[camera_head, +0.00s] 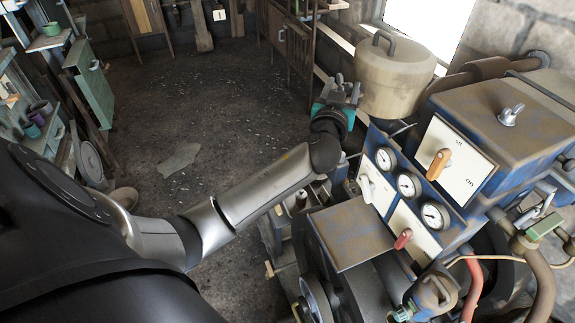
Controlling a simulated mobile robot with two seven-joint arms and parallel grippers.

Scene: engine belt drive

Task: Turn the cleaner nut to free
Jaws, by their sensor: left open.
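A silver wing nut (510,115) stands on top of the rusty blue engine box (490,97) at the right; I cannot tell if this is the cleaner nut. A beige canister (395,82) with a dark looped handle on its lid stands at the upper right. My left gripper (343,90) is open at the canister's left side, its fingers pointing away from me. I cannot tell if they touch the canister, and nothing shows held. The gripper is well to the left of the wing nut. My right gripper is not in view.
A blue panel with several gauges (408,185) and an orange-handled switch (438,164) faces my arm. A flat rusty cover (351,236) lies below it. Pipes and hoses crowd the lower right. Open floor (200,110) lies left, with a green cabinet (92,88) beyond.

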